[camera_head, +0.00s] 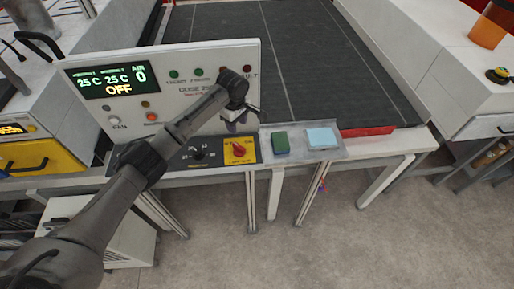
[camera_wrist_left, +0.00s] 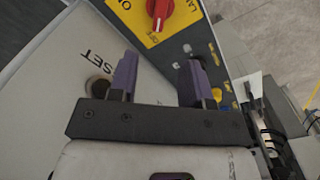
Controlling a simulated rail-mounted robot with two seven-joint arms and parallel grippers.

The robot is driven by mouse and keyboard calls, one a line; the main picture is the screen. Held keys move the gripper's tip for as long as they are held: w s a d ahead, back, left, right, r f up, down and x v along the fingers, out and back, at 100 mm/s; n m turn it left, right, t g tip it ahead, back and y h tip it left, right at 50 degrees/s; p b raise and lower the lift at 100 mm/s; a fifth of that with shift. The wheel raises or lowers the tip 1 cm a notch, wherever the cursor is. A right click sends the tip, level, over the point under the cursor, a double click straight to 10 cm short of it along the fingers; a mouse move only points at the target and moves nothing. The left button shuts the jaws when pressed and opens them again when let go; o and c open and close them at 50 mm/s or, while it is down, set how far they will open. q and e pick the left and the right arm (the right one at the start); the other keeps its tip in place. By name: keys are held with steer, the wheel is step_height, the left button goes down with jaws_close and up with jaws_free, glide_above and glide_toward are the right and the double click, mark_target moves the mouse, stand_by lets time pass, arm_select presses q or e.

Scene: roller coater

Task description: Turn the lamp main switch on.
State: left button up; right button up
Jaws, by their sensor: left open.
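The lamp main switch, a red rotary knob (camera_head: 239,150) on a yellow plate (camera_head: 250,158), sits at the right end of the dark lower panel. In the left wrist view the knob (camera_wrist_left: 158,9) is at the top edge, partly cut off, its lower end near the word OFF; ON is printed to its left. My left gripper (camera_head: 237,124) is in front of the white panel, just above the yellow plate in the head view. In the wrist view its two purple fingers (camera_wrist_left: 157,68) are apart with nothing between them, clear of the knob. My right gripper is not in view.
The white control panel (camera_head: 175,95) has a display (camera_head: 112,80) reading OFF. A black rotary dial (camera_head: 198,153) is left of the yellow plate. A green block (camera_head: 280,142) and a light blue block (camera_head: 321,138) lie on a ledge to the right. A dark conveyor bed (camera_head: 300,60) lies behind.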

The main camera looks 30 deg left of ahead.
mark_target(239, 146)
arm_select(q)
step_height(239, 146, down, 13)
steer(key=shift+f, duration=0.2)
stand_by(0.4)
jaws_close()
stand_by(0.3)
